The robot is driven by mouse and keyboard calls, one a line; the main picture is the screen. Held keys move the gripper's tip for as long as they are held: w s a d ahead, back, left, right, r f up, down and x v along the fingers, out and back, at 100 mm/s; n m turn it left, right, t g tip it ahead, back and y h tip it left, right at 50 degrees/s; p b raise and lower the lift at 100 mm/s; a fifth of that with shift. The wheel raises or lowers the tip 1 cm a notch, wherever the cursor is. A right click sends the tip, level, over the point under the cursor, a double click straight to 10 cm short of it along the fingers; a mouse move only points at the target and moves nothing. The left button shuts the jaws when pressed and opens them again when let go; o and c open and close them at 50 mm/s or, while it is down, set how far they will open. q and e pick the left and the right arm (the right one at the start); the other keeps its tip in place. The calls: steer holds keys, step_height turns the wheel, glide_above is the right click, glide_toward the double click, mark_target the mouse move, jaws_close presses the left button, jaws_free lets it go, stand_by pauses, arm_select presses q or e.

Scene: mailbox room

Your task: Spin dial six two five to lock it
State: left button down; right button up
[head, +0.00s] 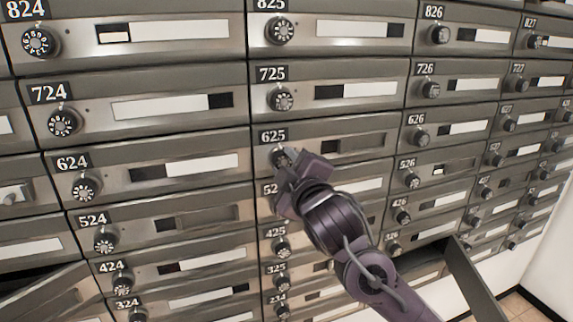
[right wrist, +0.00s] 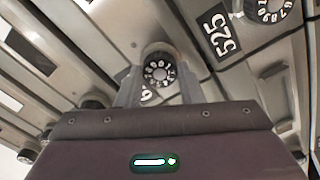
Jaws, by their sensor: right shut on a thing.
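The 625 mailbox door (head: 225,150) is in the middle of the head view, with its number plate above its dial. The round black dial of 625 (head: 280,155) is partly hidden by my right gripper (head: 286,166). In the right wrist view the dial (right wrist: 160,72) shows its white numerals between the two fingers of my right gripper (right wrist: 160,88). The fingers are shut on the dial, one on each side. I cannot read which number stands at the mark. My left gripper is not in view.
Dial 725 (head: 281,99) is just above, and the 525 dial (right wrist: 262,9) is close by in the right wrist view. An open door (head: 472,282) sticks out at the lower right. Another open door (head: 55,298) is at the lower left.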

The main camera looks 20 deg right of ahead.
steer(key=m+p, duration=0.1)
steer(key=m, duration=0.2)
steer(key=shift+m, duration=0.4)
steer(key=m+p, duration=0.2)
steer(key=m, duration=0.2)
steer(key=shift+m, duration=0.3)
steer(key=o, duration=1)
steer(key=s+b, duration=0.2)
steer(key=s, duration=0.5)
steer(key=shift+s+d, duration=0.15)
steer(key=shift+s, duration=0.25)
